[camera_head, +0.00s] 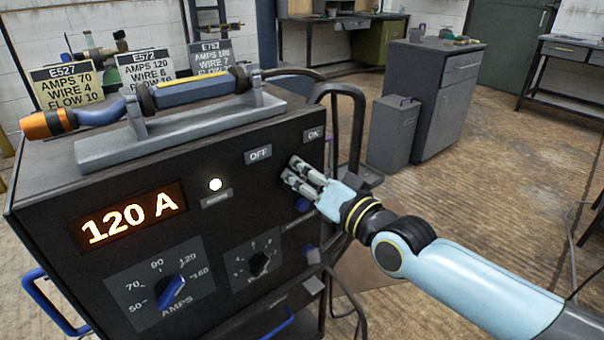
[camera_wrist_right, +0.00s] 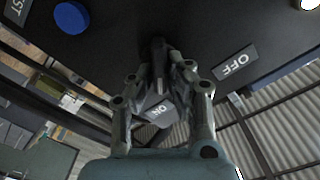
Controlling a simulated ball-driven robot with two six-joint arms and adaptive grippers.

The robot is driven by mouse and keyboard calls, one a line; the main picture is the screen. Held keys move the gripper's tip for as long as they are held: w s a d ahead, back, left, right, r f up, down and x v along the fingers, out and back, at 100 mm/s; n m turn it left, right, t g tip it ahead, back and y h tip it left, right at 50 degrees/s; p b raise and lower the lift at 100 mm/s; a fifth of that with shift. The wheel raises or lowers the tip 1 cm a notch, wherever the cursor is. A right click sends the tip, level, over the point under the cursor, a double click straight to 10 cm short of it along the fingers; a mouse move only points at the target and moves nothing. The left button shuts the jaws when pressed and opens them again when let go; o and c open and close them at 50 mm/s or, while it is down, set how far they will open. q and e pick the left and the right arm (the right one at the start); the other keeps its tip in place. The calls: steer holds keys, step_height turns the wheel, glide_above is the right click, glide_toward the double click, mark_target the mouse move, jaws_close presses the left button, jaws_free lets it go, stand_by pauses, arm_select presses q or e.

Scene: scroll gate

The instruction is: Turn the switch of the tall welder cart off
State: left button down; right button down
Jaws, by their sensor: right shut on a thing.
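The tall welder cart (camera_head: 50,180) is a dark box with a lit 120 A display (camera_head: 132,214) on its front panel. Its switch has an OFF label (camera_head: 258,154) and an ON label (camera_head: 313,135). In the right wrist view, the dark switch lever (camera_wrist_right: 158,52) is between my fingertips, with the OFF label (camera_wrist_right: 236,64) to the right and the ON label (camera_wrist_right: 160,110) below. My right gripper (camera_head: 290,172) is shut on the lever and hides it in the head view. The lever's exact position cannot be told. My left gripper is out of view.
A white lamp (camera_head: 215,184) glows on the panel. Below are an AMPS knob (camera_head: 171,291) and a smaller black knob (camera_head: 259,264). A torch (camera_head: 190,92) lies on top in a grey cradle.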

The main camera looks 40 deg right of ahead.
steer(key=shift+n, duration=0.4)
steer(key=n+p, duration=0.1)
steer(key=n, duration=0.1)
steer(key=n+p, duration=0.2)
steer(key=n, duration=0.1)
steer(key=n+p, duration=0.2)
steer(key=n, duration=0.1)
steer(key=shift+a+r, duration=0.25)
steer(key=shift+a, duration=0.1)
steer(key=shift+a+f+n+p, duration=0.15)
steer(key=shift+n+p, duration=0.75)
steer(key=shift+n, duration=0.85)
steer(key=shift+a+f+n+p, duration=0.15)
steer(key=shift+n+p, duration=0.75)
steer(key=shift+n, duration=0.85)
steer(key=c, duration=1.3)
jaws_free()
steer(key=shift+c, duration=0.2)
